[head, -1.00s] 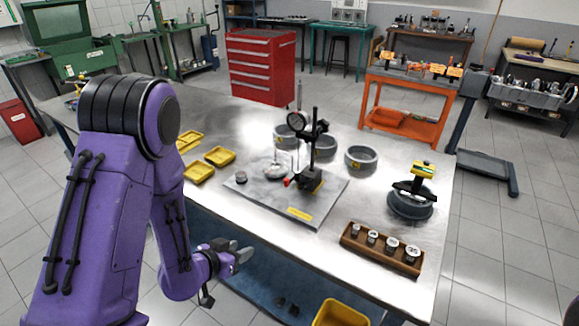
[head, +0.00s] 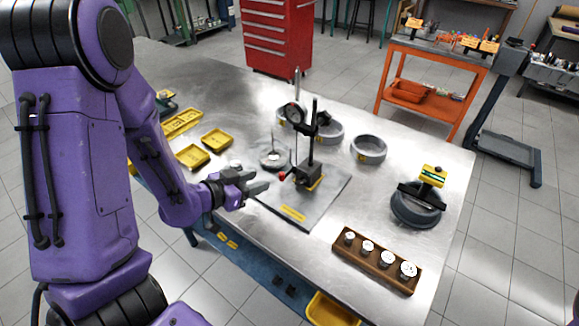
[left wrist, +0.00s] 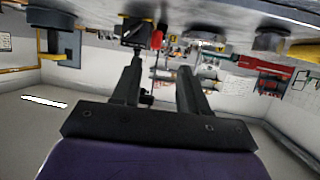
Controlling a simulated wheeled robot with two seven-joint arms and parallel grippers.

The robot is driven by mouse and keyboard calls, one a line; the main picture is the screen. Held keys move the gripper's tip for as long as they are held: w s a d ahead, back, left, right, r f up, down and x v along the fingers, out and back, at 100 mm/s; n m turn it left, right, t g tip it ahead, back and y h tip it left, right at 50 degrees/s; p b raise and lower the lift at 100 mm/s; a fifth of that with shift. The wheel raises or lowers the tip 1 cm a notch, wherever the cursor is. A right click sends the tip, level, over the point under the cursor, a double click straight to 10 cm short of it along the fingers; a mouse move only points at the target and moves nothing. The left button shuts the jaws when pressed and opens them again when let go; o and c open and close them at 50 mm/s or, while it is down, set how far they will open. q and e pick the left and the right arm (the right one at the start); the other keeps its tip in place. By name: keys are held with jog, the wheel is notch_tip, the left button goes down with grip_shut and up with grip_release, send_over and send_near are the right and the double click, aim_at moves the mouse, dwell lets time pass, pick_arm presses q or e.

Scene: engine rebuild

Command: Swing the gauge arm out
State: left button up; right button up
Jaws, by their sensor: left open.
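The gauge stand (head: 309,160) stands upright on a grey plate (head: 327,204) on the steel table. In the left wrist view, the red knob (left wrist: 157,40) shows beyond and between my open fingers (left wrist: 158,72). My right gripper is not in view.
Yellow trays (head: 193,156) lie on the table at the left. Grey rings (head: 368,149) stand behind the gauge stand. A wooden block with several pistons (head: 376,262) is at the front right, and a ring with a black-and-yellow tool (head: 417,204) is at the right.

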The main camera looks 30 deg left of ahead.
aim_at(280, 175)
pick_arm(q)
jog(key=f+b, duration=0.1)
jog(key=w+b, duration=0.1)
jog(key=b, duration=0.1)
jog(key=shift+w+d+f, duration=0.2)
jog(key=shift+d+f, duration=0.15)
jog(key=shift+w+d+r+p, duration=0.1)
jog(key=shift+w+d+p, duration=0.1)
jog(key=shift+w+p, duration=0.25)
jog(key=shift+w+d+r+p, duration=0.1)
jog(key=shift+w+d+p, duration=0.1)
jog(key=shift+w, duration=0.3)
jog(key=x, duration=0.6)
jog(key=shift+p, duration=0.35)
jog(key=shift+s, duration=0.1)
grip_shut()
